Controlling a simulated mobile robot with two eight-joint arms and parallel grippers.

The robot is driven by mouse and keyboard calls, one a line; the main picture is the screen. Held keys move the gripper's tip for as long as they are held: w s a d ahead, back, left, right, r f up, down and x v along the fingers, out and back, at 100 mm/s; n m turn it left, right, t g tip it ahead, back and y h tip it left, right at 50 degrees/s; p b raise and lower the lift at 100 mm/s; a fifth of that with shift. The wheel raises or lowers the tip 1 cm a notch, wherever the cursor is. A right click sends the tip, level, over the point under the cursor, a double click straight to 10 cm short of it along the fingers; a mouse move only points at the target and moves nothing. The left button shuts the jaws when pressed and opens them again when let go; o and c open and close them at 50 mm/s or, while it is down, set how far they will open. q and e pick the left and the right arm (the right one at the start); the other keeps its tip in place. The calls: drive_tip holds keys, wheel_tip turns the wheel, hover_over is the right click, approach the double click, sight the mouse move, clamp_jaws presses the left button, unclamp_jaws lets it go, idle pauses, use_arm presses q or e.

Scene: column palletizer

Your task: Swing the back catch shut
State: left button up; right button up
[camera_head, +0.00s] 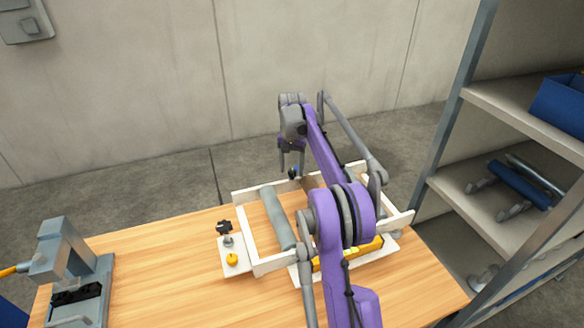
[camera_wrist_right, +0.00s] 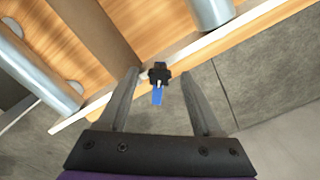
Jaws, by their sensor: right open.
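The back catch is a small black knob with a blue lever (camera_wrist_right: 157,97) on the far rail of a white frame (camera_head: 239,215). In the head view its dark knob (camera_head: 293,173) shows just below my right gripper (camera_head: 291,175). In the right wrist view, the open fingers of my right gripper (camera_wrist_right: 160,74) stand on either side of the catch, with gaps on both sides. The blue lever points out from the rail toward the gripper's palm. Whether a finger touches the catch cannot be told. My left gripper is not in view.
The frame on the wooden table (camera_head: 170,262) holds a grey roller (camera_head: 277,218). A white plate with a black knob (camera_head: 224,227) and a yellow knob (camera_head: 232,259) lies left of it. A grey press (camera_head: 67,255) stands at left, shelving (camera_head: 530,115) at right. My arm hides much of the frame.

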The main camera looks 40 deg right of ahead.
clamp_jaws()
drive_tip(key=shift+m, duration=0.4)
drive_tip(key=m, duration=0.8)
drive_tip(key=shift+m, duration=0.6)
idle(0.4)
unclamp_jaws()
